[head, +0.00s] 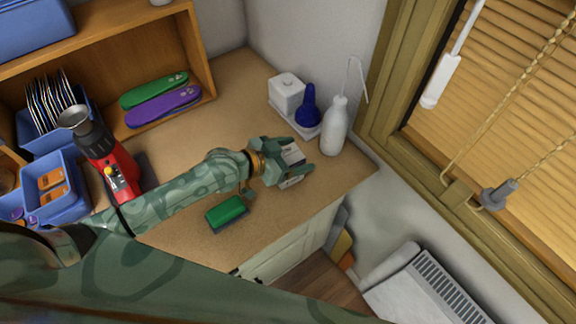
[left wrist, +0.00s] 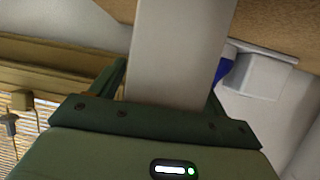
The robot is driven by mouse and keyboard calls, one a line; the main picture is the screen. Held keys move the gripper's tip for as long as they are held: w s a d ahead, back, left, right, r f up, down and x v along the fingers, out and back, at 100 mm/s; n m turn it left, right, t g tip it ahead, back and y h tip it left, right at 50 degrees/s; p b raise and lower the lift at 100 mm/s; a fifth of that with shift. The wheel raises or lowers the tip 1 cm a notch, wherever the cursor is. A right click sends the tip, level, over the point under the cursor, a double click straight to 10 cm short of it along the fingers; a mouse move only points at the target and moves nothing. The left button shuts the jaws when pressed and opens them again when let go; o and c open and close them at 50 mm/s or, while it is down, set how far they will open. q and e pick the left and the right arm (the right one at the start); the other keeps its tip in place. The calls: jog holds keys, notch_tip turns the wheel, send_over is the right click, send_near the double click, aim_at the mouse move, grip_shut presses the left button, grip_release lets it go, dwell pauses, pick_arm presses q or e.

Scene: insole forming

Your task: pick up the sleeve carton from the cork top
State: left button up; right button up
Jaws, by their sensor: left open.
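The sleeve carton (head: 292,157) is a small pale box with dark markings on the cork top (head: 250,95), near its right front edge. My left gripper (head: 305,159) is around it, with one finger on each side, and partly hides it in the head view. In the left wrist view the carton (left wrist: 180,50) is a large pale block between the two fingers of my left gripper (left wrist: 166,90). The jaws are open; whether either finger touches the carton I cannot tell. My right gripper is not in view.
A white bottle (head: 335,127), a blue bulb bottle (head: 307,108) and a white box (head: 287,92) stand just behind the carton. A green block (head: 226,213) lies in front of my left forearm. A red tool (head: 110,165) and blue bins (head: 57,192) stand left.

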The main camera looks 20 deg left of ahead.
pick_arm(q)
jog(key=shift+s, duration=0.1)
jog(key=c, duration=1.1)
jog(key=shift+r, duration=0.15)
jog(key=shift+c, duration=0.2)
